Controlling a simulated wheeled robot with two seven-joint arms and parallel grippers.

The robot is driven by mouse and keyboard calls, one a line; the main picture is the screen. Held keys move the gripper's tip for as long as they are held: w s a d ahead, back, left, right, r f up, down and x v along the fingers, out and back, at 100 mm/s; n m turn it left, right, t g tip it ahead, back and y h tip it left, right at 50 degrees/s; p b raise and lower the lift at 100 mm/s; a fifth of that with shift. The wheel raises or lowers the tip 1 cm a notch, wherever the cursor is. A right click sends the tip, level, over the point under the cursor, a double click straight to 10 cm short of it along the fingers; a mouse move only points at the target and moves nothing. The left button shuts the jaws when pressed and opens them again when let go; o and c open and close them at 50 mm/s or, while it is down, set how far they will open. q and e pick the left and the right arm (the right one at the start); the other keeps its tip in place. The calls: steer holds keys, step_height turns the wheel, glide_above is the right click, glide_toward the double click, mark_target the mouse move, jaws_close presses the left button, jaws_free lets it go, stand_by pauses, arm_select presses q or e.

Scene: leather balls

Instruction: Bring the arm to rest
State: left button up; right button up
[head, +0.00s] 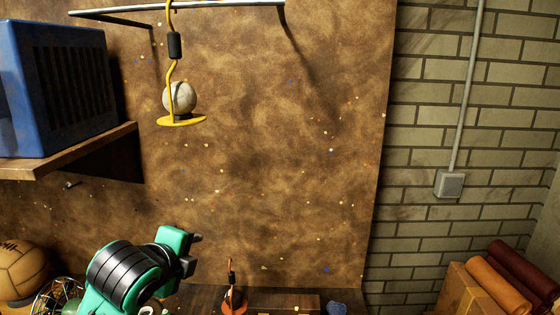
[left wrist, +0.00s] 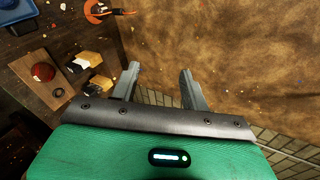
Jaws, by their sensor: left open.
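My left gripper (head: 193,251) is in the lower left of the head view, in front of the brown wall board (head: 290,160). In the left wrist view its two grey fingers (left wrist: 160,84) stand apart with nothing between them. A pale ball (head: 180,97) sits on a yellow hanging holder (head: 182,121), well above the gripper and apart from it. The holder hangs from a metal rail (head: 200,9). My right gripper is in neither view.
A blue box (head: 55,85) stands on a wooden shelf (head: 75,153) at the left. A tan ball (head: 22,270) is at the lower left. An orange stand (head: 234,298) is on the bench. Leather rolls (head: 500,285) are at the lower right. A red ball (left wrist: 43,72) lies on the left.

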arm_select(q)
steer(key=s+f+n+g, duration=0.1)
steer(key=s+f+n, duration=0.2)
steer(key=f, duration=0.4)
steer(key=s+f+n+g, duration=0.1)
steer(key=s+f+n, duration=0.15)
steer(key=f, duration=0.35)
steer(key=s+a+f+n+g+y, duration=0.1)
steer(key=s+a+f+n+g, duration=0.2)
steer(key=s+f+n, duration=0.65)
steer(key=s+a+f+n+g+y, duration=0.1)
steer(key=s+a+f+n+g, duration=0.3)
steer(key=s+f, duration=0.95)
step_height(320, 180, down, 32)
steer(key=s+d+n+b, duration=0.1)
steer(key=s+d+b, duration=0.1)
steer(key=b, duration=0.1)
steer(key=s+a+f+g+b, duration=0.1)
steer(key=s+a+f+b, duration=0.1)
steer(key=s+f, duration=1.7)
steer(key=shift+a+f+g, duration=0.4)
steer(key=shift+a+f, duration=0.25)
steer(key=shift+f, duration=0.7)
